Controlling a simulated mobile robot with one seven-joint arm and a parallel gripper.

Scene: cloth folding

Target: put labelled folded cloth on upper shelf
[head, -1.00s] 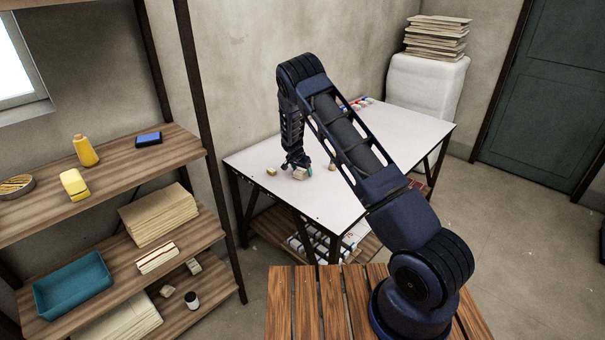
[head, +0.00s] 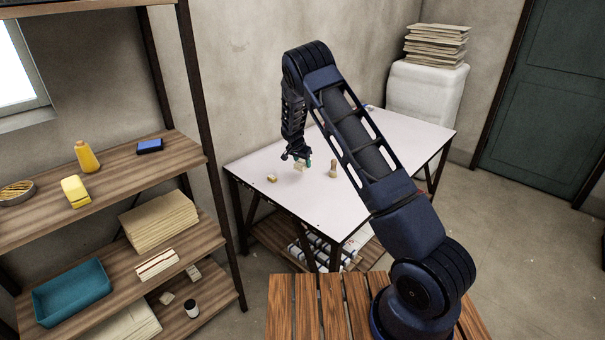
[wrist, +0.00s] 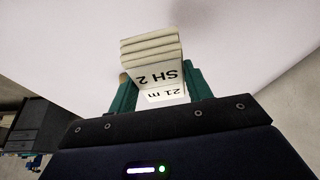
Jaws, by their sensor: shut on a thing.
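My gripper (head: 299,160) is shut on a small cream folded cloth (head: 299,167) over the white table. In the wrist view the cloth (wrist: 152,48) sits between the green fingers, its layers stacked. The cloth seems to be a little above the table top; the gap is too small to judge. The shelf unit stands at the left. Its upper wooden board (head: 115,172) is at about table height or above, and its lower board (head: 215,262) is below it.
A wooden peg (head: 333,169) and a small block (head: 271,178) stand on the table (head: 300,203).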

